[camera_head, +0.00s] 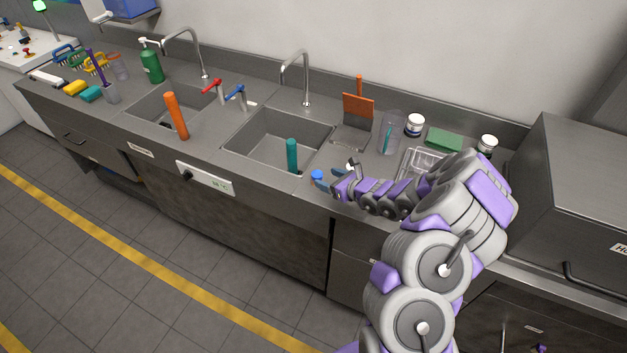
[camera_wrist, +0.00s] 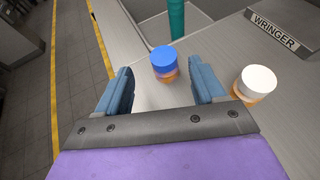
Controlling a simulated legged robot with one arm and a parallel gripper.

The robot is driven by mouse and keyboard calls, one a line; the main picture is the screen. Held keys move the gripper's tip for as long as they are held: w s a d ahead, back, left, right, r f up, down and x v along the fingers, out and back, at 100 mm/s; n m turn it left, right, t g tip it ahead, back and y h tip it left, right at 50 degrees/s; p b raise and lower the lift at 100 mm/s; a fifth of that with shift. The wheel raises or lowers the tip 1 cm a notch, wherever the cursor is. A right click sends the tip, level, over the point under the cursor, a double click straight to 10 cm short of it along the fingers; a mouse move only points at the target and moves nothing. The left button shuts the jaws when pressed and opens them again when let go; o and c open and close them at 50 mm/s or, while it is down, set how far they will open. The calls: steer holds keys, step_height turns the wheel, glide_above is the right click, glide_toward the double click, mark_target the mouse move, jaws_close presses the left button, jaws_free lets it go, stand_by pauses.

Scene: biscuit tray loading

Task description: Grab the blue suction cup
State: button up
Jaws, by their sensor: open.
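The blue suction cup (camera_wrist: 164,60) stands upright on the grey counter, with a blue round top over a translucent orange-pink lower part. In the head view its blue top (camera_head: 317,175) shows near the counter's front edge, right of a teal cylinder. My gripper (camera_wrist: 160,72) is open, with one blue finger on each side of the line to the cup. The cup appears in the gap near the fingertips, with nothing gripped and space visible on both sides. In the head view my gripper (camera_head: 329,181) is low over the counter, just right of the cup.
A similar white-topped cup (camera_wrist: 257,82) stands close to the right finger; it also shows in the head view (camera_head: 352,164). A teal cylinder (camera_wrist: 176,20) stands ahead by the sink (camera_head: 275,140). The "WRINGER" label (camera_wrist: 275,30) lies beyond. The counter's front edge is left in the wrist view.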

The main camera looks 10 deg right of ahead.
mark_target(319, 176)
steer(key=shift+w+d+f, duration=0.3)
steer(key=x, duration=0.2)
steer(key=b+x, duration=0.1)
steer(key=x, duration=0.1)
steer(key=shift+f, duration=0.35)
steer(key=shift+a+r, duration=0.1)
steer(key=shift+a, duration=0.55)
steer(key=shift+d, duration=0.85)
steer(key=c, duration=0.7)
steer(key=shift+a, duration=0.7)
steer(key=c, duration=0.4)
